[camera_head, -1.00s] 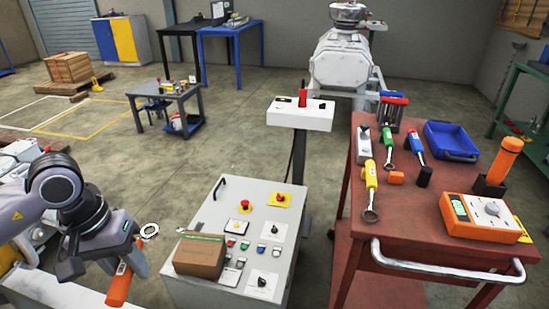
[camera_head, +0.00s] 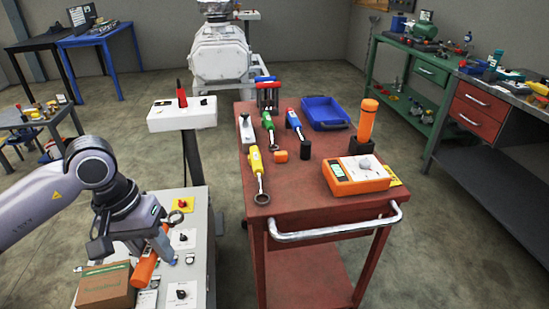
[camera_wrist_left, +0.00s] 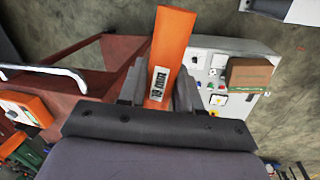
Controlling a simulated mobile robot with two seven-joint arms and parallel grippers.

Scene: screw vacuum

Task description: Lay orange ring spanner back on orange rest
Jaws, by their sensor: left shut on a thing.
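The orange ring spanner has an orange handle (camera_head: 146,268) and a metal ring end (camera_head: 175,217). My left gripper (camera_head: 157,247) is shut on the handle, above the grey control cabinet and left of the red cart. In the left wrist view the labelled orange handle (camera_wrist_left: 172,50) stands between the fingers of the gripper (camera_wrist_left: 158,88); its ring is not visible there. A small orange block (camera_head: 281,156), apparently the orange rest, sits empty on the cart top between the yellow spanner and a black cylinder. My right gripper is out of view.
The red cart (camera_head: 290,197) carries a yellow spanner (camera_head: 256,170), green and blue tools, a blue tray (camera_head: 325,112), an orange tester (camera_head: 356,178) and an upright orange cylinder (camera_head: 367,120). A cardboard box (camera_head: 105,285) sits on the cabinet. A white-topped post (camera_head: 182,115) stands behind.

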